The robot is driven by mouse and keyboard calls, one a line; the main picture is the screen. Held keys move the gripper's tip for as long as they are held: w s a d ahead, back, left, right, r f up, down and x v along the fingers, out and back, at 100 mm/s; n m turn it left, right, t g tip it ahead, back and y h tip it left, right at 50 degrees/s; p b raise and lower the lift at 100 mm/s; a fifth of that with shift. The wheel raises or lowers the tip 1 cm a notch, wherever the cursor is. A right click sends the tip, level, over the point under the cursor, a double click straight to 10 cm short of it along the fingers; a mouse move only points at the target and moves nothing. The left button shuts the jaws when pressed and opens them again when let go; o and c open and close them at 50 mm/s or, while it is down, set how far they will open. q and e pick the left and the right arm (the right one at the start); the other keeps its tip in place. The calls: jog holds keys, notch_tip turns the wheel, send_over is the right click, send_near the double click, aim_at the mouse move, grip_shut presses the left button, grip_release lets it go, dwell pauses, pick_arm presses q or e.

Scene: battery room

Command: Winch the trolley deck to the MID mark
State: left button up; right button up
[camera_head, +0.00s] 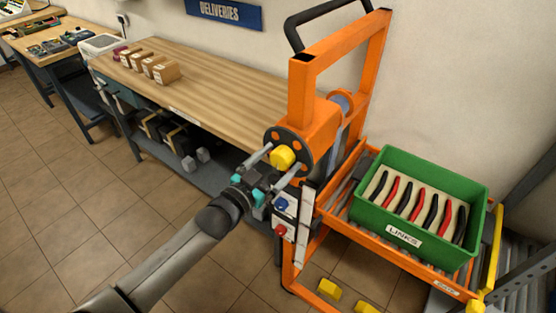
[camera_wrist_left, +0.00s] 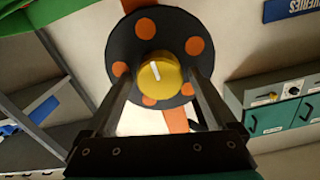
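The orange trolley (camera_head: 378,50) stands right of the bench. Its winch has a dark round disc (camera_head: 272,134) with orange spots and a yellow knob (camera_head: 282,157) at its centre. The knob shows a white line in the left wrist view (camera_wrist_left: 158,78). My left gripper (camera_head: 286,160) is open, with one finger on each side of the knob and gaps showing between (camera_wrist_left: 160,88). The trolley deck (camera_head: 345,188) carries a green bin (camera_head: 365,208) labelled LINKS with red and black links. I cannot make out a MID mark. My right gripper is out of view.
A wooden bench (camera_head: 220,88) with small boxes (camera_head: 165,72) runs along the wall. A panel (camera_head: 285,207) with blue and red controls sits below the winch. Yellow blocks (camera_head: 329,288) are low by the trolley's base. The tiled floor at left is clear.

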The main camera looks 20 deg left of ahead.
pick_arm(q)
jog(key=c, duration=1.2)
jog(key=shift+c, duration=0.2)
jog(key=shift+n, duration=0.3)
jog(key=n+p, duration=0.1)
jog(key=n, duration=0.1)
jog(key=shift+n+p, duration=0.3)
jog(key=shift+p, duration=0.05)
jog(key=shift+a+n+p, duration=0.1)
jog(key=shift+n+p, duration=0.3)
jog(key=shift+n, duration=1.3)
jog(key=o, duration=1.4)
